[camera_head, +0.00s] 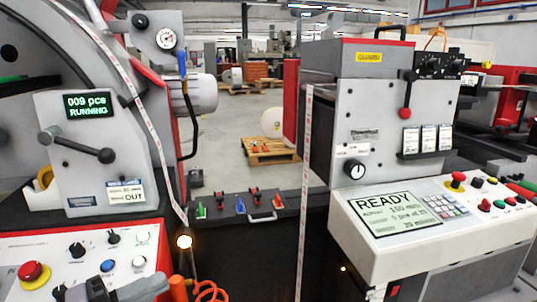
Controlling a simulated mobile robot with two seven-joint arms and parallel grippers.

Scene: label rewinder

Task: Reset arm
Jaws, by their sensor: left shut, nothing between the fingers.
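The left machine carries a black lever arm with round ends (78,145) on its grey front plate, under a green display (88,105) reading "009 pcs RUNNING". My left gripper (78,291) is at the bottom left edge, partly cut off, in front of the left control panel. It is shut and empty, below and apart from the black lever arm. My right gripper is not in view.
The left panel has a red stop button (33,272) and several knobs. A label strip (306,190) runs down in front of the right machine, whose screen (402,207) reads "READY". A dark box (250,240) with coloured switches stands between the machines.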

